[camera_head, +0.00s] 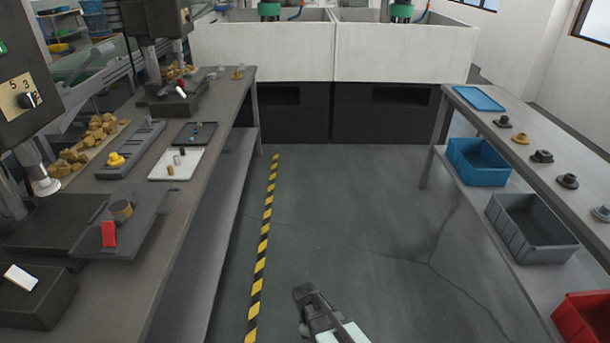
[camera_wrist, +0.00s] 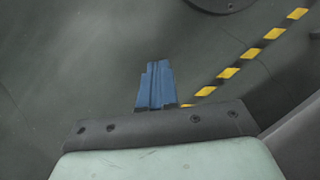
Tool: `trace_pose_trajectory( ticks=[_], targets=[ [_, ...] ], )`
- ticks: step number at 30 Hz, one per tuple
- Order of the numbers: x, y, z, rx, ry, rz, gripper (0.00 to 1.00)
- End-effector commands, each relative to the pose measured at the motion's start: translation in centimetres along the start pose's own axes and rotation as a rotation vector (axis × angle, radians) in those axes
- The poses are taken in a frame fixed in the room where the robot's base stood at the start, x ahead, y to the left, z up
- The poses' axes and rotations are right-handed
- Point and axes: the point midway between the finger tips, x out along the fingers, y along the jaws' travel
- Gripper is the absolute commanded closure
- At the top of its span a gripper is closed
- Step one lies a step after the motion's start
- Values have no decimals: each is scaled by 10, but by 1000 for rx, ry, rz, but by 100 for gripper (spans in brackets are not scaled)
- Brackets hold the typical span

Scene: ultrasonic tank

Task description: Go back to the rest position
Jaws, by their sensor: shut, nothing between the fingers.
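My gripper (camera_wrist: 156,84) shows in the wrist view with its two blue fingers together and nothing between them. Below it in that view is bare grey floor with a yellow and black striped line (camera_wrist: 250,55) to the right. In the head view my arm's end (camera_head: 318,312) shows at the bottom centre, over the open floor between the two benches. It touches nothing that I can see. The fingertips cannot be made out clearly in the head view.
A long workbench (camera_head: 165,235) with machines, trays and parts stands at left. A bench (camera_head: 480,115) at right carries small parts, with a blue bin (camera_head: 478,160), a grey bin (camera_head: 530,225) and a red bin (camera_head: 583,318) below. White tanks (camera_head: 400,55) stand at the back. The middle floor is clear.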

Motion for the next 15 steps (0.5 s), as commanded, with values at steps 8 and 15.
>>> trace_pose_trajectory(
  ticks=[8,15],
  targets=[
    [80,-29,76,341,-42,-146,100],
    [132,-69,132,633,-96,-266,100]
  ],
)
